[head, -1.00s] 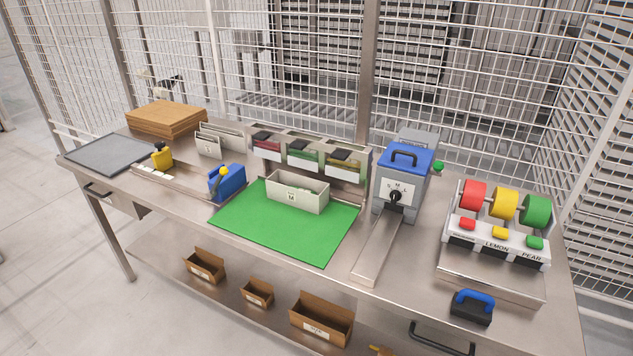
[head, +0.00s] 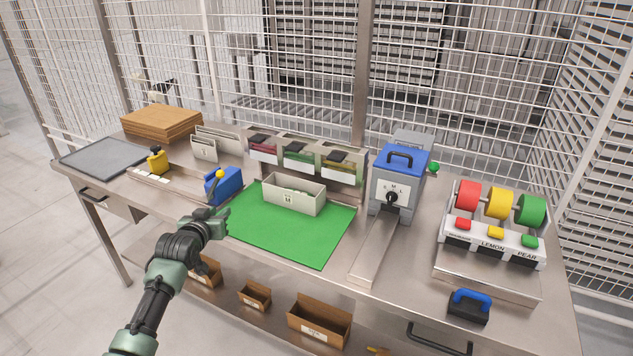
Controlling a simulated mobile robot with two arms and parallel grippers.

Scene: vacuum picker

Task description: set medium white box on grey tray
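A white open-topped box (head: 291,199) with a small label on its front stands upright on the green mat (head: 305,243). Something light green shows inside it. The grey tray (head: 103,154) lies flat at the far left end of the bench, and nothing lies on it. My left gripper (head: 226,220) is at the front left edge of the green mat, to the left of the white box and apart from it. I see nothing held in it, but its fingers are too small and dark to tell open from shut. My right gripper is out of view.
A blue device with a yellow knob (head: 223,185) stands just behind my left gripper. Between mat and tray are a yellow-handled tool (head: 157,160) and upright dividers (head: 204,147). A blue-lidded dispenser (head: 399,182) stands right of the mat. Brown boxes sit on the lower shelf.

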